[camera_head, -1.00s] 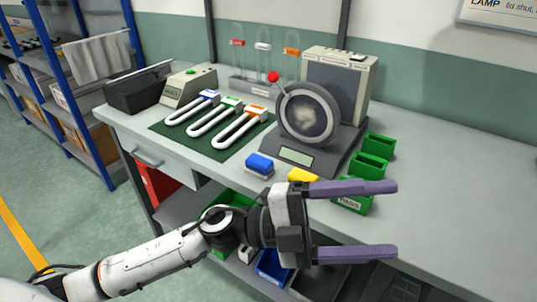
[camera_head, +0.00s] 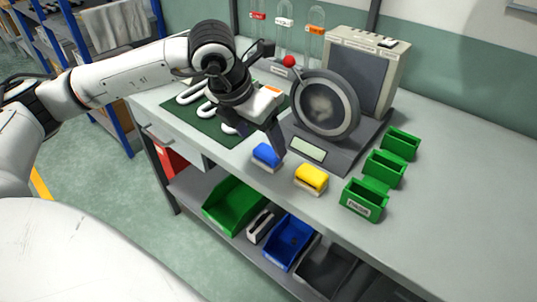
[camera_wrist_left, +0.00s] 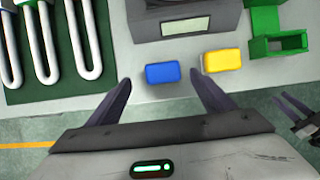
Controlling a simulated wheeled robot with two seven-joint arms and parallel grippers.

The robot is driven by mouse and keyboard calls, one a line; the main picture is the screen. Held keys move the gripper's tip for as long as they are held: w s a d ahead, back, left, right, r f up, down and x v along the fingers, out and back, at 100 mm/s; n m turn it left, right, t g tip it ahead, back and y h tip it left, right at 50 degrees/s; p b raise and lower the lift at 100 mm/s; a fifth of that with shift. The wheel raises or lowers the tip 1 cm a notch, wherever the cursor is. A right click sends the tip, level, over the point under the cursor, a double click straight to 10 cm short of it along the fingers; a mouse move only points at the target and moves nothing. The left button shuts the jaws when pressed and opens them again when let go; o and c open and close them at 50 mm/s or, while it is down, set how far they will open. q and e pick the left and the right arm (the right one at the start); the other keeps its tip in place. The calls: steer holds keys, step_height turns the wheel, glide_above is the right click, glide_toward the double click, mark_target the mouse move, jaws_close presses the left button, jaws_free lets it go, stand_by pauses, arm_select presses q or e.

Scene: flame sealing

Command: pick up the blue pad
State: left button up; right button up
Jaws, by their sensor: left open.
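The blue pad (camera_head: 267,155) sits on a pale base near the front edge of the bench, in front of the grey device with the round disc. It also shows in the left wrist view (camera_wrist_left: 162,74), just beyond and between the fingertips. My left gripper (camera_head: 272,142) is open and empty, pointing down above the pad; one finger shows beside it in the head view and the other is hidden. Dark gripper parts at the right edge of the left wrist view appear to be my right gripper (camera_wrist_left: 296,112); its opening is unclear.
A yellow pad (camera_head: 311,178) sits right of the blue pad. Several green bins (camera_head: 364,199) stand further right. The disc device (camera_head: 326,106) is behind the pads. White U-shaped tubes lie on a green mat (camera_head: 222,138) to the left. Bins stand on the lower shelf.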

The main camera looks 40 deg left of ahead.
mark_target(267, 151)
arm_select(q)
steer(key=shift+p+x, duration=0.6)
steer(key=shift+x, duration=2.45)
steer(key=shift+s+d, duration=0.1)
steer(key=shift+d, duration=0.15)
steer(key=c, duration=1.2)
steer(key=shift+o, duration=0.2)
steer(key=shift+r+b, duration=0.45)
steer(key=shift+r, duration=4.55)
